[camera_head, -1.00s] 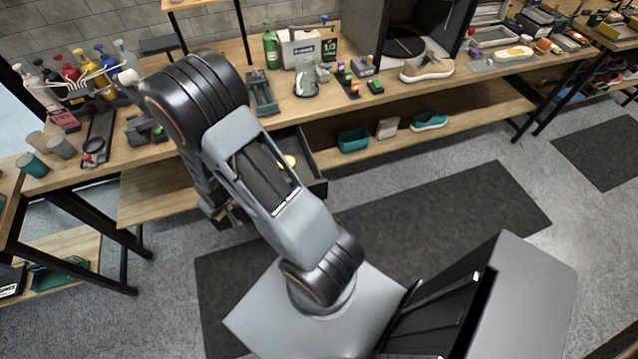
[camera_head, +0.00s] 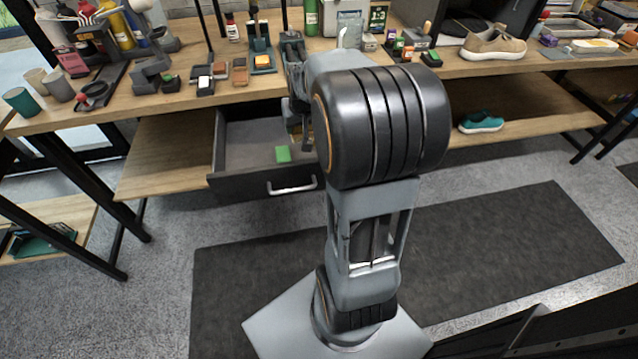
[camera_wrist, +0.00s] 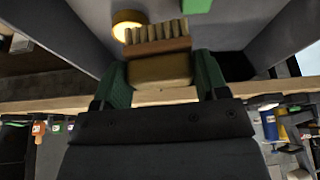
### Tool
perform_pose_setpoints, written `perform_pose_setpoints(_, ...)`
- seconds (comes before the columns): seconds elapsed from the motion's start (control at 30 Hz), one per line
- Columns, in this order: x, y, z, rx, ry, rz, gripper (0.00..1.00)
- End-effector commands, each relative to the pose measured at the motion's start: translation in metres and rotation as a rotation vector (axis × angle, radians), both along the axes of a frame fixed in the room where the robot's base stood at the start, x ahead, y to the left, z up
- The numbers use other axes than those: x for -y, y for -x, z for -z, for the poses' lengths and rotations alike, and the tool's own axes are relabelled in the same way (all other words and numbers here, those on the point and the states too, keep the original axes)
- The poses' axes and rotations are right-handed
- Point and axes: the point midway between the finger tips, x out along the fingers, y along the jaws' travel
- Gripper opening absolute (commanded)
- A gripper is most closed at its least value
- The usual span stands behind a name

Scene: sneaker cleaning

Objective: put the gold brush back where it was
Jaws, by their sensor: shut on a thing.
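In the wrist view my gripper (camera_wrist: 162,82) has its green fingers closed on the sides of the gold brush (camera_wrist: 160,68). The brush has a gold-brown block and a row of pale bristles pointing away from my gripper. It is held over the open drawer (camera_head: 240,183), which sits under the workbench. In the head view my arm hides most of my gripper and the brush. Whether the brush touches the drawer floor cannot be told.
A green block (camera_head: 282,154) lies in the drawer; it also shows in the wrist view (camera_wrist: 196,5). A round yellow item (camera_wrist: 127,22) lies near the bristles. The benchtop (camera_head: 190,101) above holds brushes, bottles and small blocks. The drawer's left part is clear.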

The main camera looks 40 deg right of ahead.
Motion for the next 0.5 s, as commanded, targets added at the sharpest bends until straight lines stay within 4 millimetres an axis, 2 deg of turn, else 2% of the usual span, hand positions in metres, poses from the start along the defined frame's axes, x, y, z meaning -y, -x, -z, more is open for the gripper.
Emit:
perform_pose_setpoints(0.03, 0.008, 0.006, 0.012, 0.006, 0.003, 0.020, 0.48)
perform_pose_setpoints(0.2, 0.023, 0.023, 0.006, 0.005, 0.001, 0.061, 0.48)
perform_pose_setpoints(0.37, 0.030, 0.033, 0.004, 0.003, -0.001, 0.082, 0.48)
perform_pose_setpoints(0.5, 0.031, 0.037, 0.020, -0.002, -0.004, 0.090, 0.48)
